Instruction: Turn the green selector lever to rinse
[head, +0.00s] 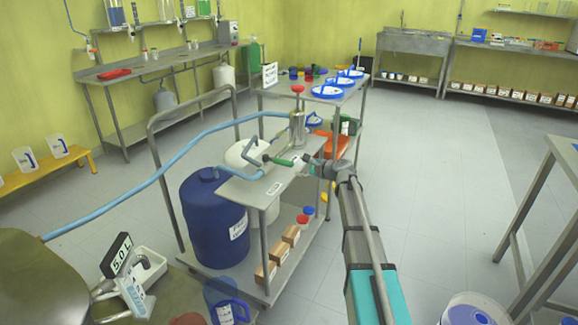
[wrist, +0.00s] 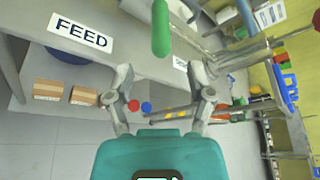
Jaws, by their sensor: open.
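The green selector lever (head: 283,162) sits on top of the small steel cart, beside the steel valve pipework. In the wrist view the green lever (wrist: 160,28) stands at the top middle, beyond my fingertips. My gripper (head: 309,165) is at the cart's right edge, just right of the lever. In the wrist view my gripper (wrist: 160,82) has its fingers spread with nothing between them, and the lever lies in line with the gap. A FEED label (wrist: 80,36) is on the cart top to the left. Another label (wrist: 180,62) is partly hidden by the right finger. I see no readable rinse mark.
A blue hose (head: 160,172) runs to the cart's pipework. A blue drum (head: 215,220) and a white vessel (head: 243,155) stand at its left. A steel canister (head: 297,127) with a red knob stands behind the lever. Cardboard boxes (head: 280,250) sit on the lower shelf.

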